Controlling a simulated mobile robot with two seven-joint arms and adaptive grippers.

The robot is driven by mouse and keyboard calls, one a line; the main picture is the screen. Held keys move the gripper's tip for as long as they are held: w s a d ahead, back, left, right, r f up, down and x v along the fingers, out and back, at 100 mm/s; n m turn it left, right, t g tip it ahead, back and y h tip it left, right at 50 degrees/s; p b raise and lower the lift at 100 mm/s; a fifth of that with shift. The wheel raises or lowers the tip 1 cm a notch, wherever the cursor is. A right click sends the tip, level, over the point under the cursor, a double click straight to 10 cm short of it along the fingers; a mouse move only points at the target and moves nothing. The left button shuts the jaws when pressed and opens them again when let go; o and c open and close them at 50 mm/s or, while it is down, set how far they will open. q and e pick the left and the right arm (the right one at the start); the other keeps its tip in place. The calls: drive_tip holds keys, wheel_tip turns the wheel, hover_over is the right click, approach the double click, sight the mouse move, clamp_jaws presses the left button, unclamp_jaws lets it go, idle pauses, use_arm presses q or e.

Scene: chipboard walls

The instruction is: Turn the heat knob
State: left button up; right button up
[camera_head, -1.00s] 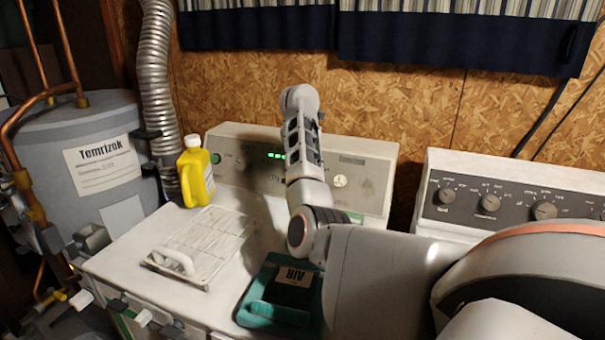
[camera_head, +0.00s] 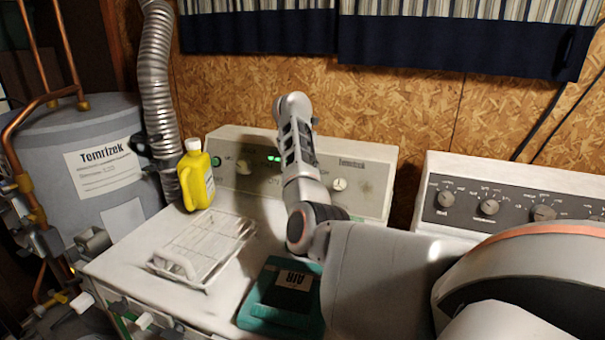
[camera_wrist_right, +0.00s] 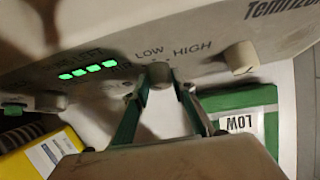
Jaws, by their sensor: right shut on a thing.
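The heat knob (camera_wrist_right: 160,75) is a small round grey knob on the control panel (camera_wrist_right: 110,65), just below the LOW and HIGH labels in the right wrist view. My right gripper (camera_wrist_right: 163,82) has one green finger on each side of this knob and is shut on it. In the head view the panel (camera_head: 375,185) stands at the back of a white machine. There my right arm crosses in front of the panel and hides the gripper and the heat knob. My left gripper is in neither view.
A yellow bottle (camera_head: 197,175) and a lint screen (camera_head: 205,245) are on the machine's top. A teal box (camera_head: 262,308) lies near the front. A green box (camera_wrist_right: 270,97) is close to the right finger. Another control panel (camera_head: 510,200) is at right.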

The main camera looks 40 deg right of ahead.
drive_tip(key=shift+w+a+r+n+g+h+p, duration=0.15)
drive_tip(key=shift+n+g+h+p, duration=0.25)
drive_tip(key=shift+n+g+p, duration=0.25)
drive_tip(key=shift+n+g+h, duration=0.3)
drive_tip(key=shift+n+g, duration=0.25)
drive_tip(key=o, duration=1.1)
drive_tip(key=v, duration=1.1)
drive_tip(key=shift+a+r, duration=0.2)
drive_tip(key=shift+r, duration=0.1)
